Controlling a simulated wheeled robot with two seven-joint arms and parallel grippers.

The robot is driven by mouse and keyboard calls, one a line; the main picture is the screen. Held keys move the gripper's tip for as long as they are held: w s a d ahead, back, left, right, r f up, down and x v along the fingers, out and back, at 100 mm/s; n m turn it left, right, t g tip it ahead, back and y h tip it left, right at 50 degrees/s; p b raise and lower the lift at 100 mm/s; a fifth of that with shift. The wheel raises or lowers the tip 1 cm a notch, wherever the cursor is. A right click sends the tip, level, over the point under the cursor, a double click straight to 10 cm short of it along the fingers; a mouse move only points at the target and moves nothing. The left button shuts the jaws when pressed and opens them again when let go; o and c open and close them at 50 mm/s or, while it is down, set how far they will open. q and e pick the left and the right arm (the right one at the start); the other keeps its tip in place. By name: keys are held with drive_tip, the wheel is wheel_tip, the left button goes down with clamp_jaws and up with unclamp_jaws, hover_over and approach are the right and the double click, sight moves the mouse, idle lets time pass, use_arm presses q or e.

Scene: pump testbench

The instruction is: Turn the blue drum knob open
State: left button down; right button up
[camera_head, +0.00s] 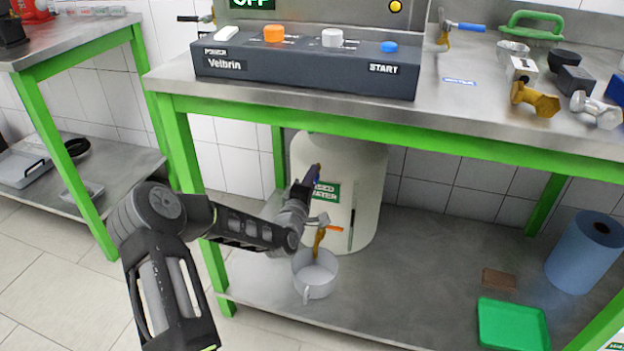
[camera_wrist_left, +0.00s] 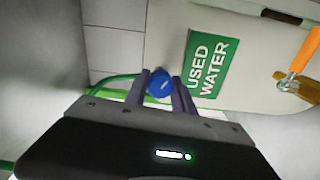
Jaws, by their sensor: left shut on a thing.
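The blue drum knob (camera_wrist_left: 160,84) shows in the left wrist view as a small round blue cap between the two fingertips of my left gripper (camera_wrist_left: 162,92). The fingers touch it from both sides and are shut on it. In the head view my left gripper (camera_head: 308,188) is at the left front of the white drum (camera_head: 366,170), and my arm and gripper largely hide the knob there. The drum stands on the bench's lower shelf. Its green USED WATER label (camera_wrist_left: 208,64) is right of the knob in the wrist view. My right gripper is not in view.
A brass tap with an orange handle (camera_head: 329,228) is low on the drum, above a white mug (camera_head: 316,276). The green bench frame (camera_head: 400,137) runs above my gripper. A blue roll (camera_head: 583,255) and green tray (camera_head: 512,325) are at right; the shelf between is mostly clear.

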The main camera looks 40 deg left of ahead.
use_arm(q)
drive_tip(key=c, duration=1.1)
unclamp_jaws()
drive_tip(key=shift+o, duration=0.2)
drive_tip(key=p+v, duration=0.2)
drive_tip(key=v, duration=0.5)
drive_tip(key=shift+s+d, duration=0.15)
drive_tip(key=shift+s, duration=0.25)
